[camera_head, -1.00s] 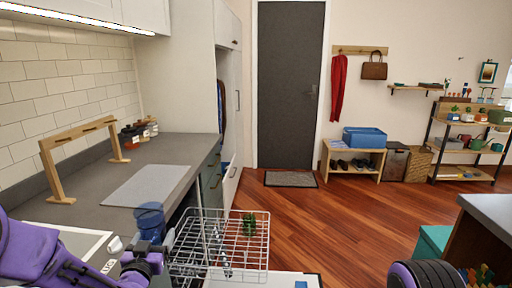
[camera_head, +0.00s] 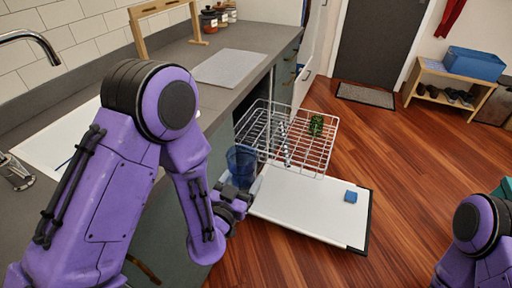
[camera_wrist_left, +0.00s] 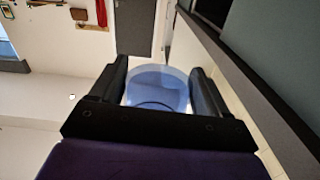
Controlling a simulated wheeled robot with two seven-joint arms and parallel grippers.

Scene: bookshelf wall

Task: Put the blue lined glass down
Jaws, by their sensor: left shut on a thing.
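The blue lined glass (camera_head: 241,162) is a see-through blue tumbler, upright in the head view. My left gripper (camera_head: 238,184) is shut on it. In the left wrist view the glass (camera_wrist_left: 158,88) sits between the two dark fingers of my left gripper (camera_wrist_left: 157,92). In the head view the glass is beside the near left corner of the wire dish rack (camera_head: 318,172), by the open dishwasher door (camera_head: 305,210). I cannot tell whether its base touches anything. Part of my right arm shows at the lower right, but its gripper is out of view.
The wooden floor (camera_head: 400,150) to the right is clear.

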